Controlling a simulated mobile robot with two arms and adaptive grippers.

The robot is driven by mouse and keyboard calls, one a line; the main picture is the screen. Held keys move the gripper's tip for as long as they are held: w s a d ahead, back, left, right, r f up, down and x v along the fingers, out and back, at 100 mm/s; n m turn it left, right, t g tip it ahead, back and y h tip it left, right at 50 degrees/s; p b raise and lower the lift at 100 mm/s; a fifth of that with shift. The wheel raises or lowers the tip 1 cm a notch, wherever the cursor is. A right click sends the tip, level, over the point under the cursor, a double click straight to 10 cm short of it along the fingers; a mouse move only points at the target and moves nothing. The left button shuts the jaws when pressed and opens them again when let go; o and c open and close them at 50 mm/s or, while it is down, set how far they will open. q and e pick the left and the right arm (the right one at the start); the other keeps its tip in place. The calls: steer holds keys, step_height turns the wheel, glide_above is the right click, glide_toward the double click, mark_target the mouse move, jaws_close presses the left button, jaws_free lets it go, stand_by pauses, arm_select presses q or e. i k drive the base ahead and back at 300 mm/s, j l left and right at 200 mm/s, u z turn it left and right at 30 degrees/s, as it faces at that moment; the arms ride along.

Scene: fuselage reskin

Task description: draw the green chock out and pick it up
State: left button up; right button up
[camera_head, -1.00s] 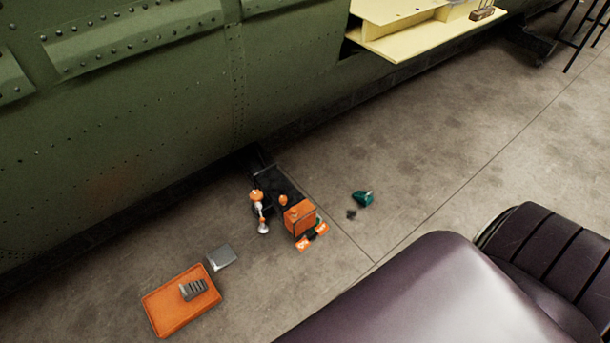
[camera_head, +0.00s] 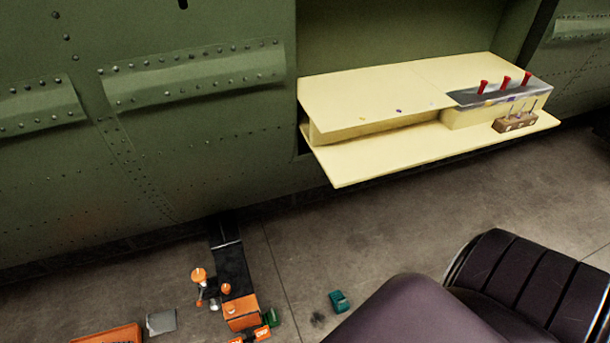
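A small teal-green chock (camera_head: 340,301) lies alone on the concrete floor, low in the head view, right of the orange and black floor jack. A second green piece (camera_head: 273,318) sits close against the right side of the jack's orange end (camera_head: 242,312). It is partly hidden, and I cannot tell whether it touches the jack. Neither of my grippers is in view.
The green fuselage (camera_head: 200,160) stands behind, with a cream shelf (camera_head: 390,155) jutting out and holding red-handled tools and a small wooden block (camera_head: 515,122). An orange tray (camera_head: 110,336) and a grey plate (camera_head: 161,322) lie at lower left. Floor right of the jack is mostly clear.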

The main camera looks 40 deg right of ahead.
mark_target(271, 318)
steer(key=k+l, duration=0.1)
steer(key=l, duration=0.5)
steer(key=k+l, duration=0.1)
steer(key=l, duration=0.5)
steer(key=k+l, duration=0.1)
steer(key=l, duration=0.5)
